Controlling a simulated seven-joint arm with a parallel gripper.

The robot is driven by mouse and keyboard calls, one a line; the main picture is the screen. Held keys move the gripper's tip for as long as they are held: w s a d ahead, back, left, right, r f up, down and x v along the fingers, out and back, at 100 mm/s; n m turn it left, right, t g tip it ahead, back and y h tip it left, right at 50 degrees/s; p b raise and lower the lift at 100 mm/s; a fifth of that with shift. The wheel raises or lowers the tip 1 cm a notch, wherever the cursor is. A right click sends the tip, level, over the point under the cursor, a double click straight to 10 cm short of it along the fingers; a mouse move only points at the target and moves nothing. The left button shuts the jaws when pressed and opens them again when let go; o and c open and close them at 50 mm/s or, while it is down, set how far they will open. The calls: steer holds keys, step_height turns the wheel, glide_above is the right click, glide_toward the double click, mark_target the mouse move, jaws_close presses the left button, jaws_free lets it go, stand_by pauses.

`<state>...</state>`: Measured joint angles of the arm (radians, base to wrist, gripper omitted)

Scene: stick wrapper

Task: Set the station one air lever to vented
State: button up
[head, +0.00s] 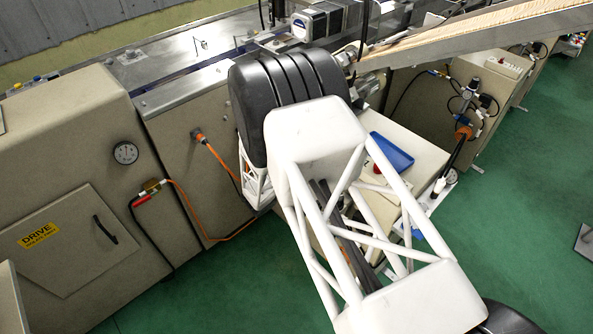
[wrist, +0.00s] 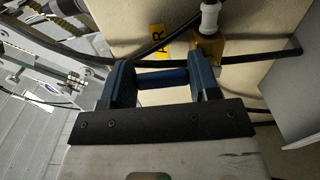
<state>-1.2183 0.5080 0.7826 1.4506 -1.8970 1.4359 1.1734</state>
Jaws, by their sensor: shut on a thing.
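In the wrist view my gripper (wrist: 161,82) has its two dark blue fingers shut on a blue lever handle (wrist: 164,76), which spans between them. The handle lies roughly level across the picture. A brass valve body (wrist: 208,46) with a white fitting (wrist: 209,17) is just beyond the right finger. A yellow label (wrist: 157,40), partly covered by a black cable, shows the letters A and R, on a beige panel. In the head view my arm hides the gripper and this lever.
Black cables (wrist: 245,60) run close behind the fingers. In the head view a separate red-handled valve (head: 148,190) and gauge (head: 126,152) sit on the left cabinet. A blue tray (head: 391,152) lies right of my arm.

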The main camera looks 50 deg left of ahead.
stand_by(0.3)
steer(key=o, duration=1.3)
steer(key=shift+s, duration=0.1)
steer(key=s, duration=0.7)
steer(key=shift+s, duration=0.3)
steer(key=shift+d, duration=0.1)
